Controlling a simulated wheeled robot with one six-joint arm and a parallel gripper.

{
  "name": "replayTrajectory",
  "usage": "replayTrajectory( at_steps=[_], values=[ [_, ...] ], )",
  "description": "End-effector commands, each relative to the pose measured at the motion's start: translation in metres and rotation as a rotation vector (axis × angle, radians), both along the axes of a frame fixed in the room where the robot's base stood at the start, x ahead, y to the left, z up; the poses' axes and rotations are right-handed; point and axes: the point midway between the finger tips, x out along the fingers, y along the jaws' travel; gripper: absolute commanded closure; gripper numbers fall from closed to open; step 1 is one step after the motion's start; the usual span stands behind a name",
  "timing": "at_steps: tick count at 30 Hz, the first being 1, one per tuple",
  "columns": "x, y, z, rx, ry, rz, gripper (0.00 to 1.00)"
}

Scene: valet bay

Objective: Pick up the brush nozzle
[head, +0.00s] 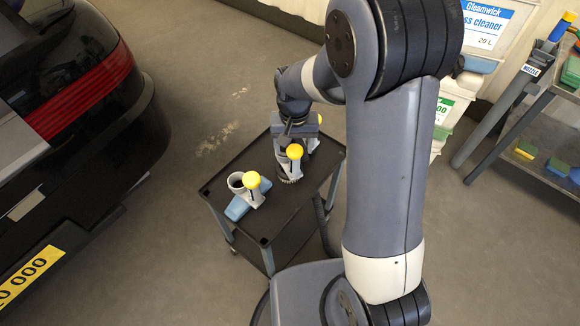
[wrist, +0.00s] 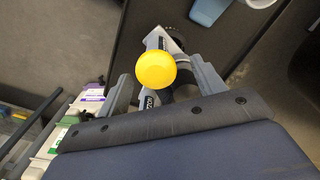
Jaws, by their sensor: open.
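The brush nozzle (head: 289,173) stands on the black cart top, with a grey body, a yellow ball knob and dark bristles at its foot. My gripper (head: 291,141) is directly over it, pointing down. In the wrist view my gripper (wrist: 166,78) is open, with one finger on each side of the nozzle's yellow knob (wrist: 156,71) and grey body. I cannot tell whether either finger touches it. The wrist housing hides the lower part of that view.
A blue nozzle (head: 239,207) with a grey tube and yellow knob lies front left on the cart (head: 275,222). A black car (head: 100,120) is at left, a shelf trolley (head: 500,115) at right.

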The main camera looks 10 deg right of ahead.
Motion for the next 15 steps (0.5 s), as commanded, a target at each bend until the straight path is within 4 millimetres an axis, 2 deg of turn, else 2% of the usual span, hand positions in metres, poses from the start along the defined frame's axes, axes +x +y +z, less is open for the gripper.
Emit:
replayTrajectory(
  at_steps=[9,15],
  values=[
    [-0.003,-0.002,-0.045,-0.001,0.003,0.0,0.35],
    [-0.003,-0.002,-0.05,0.0,0.0,0.0,0.35]
  ],
)
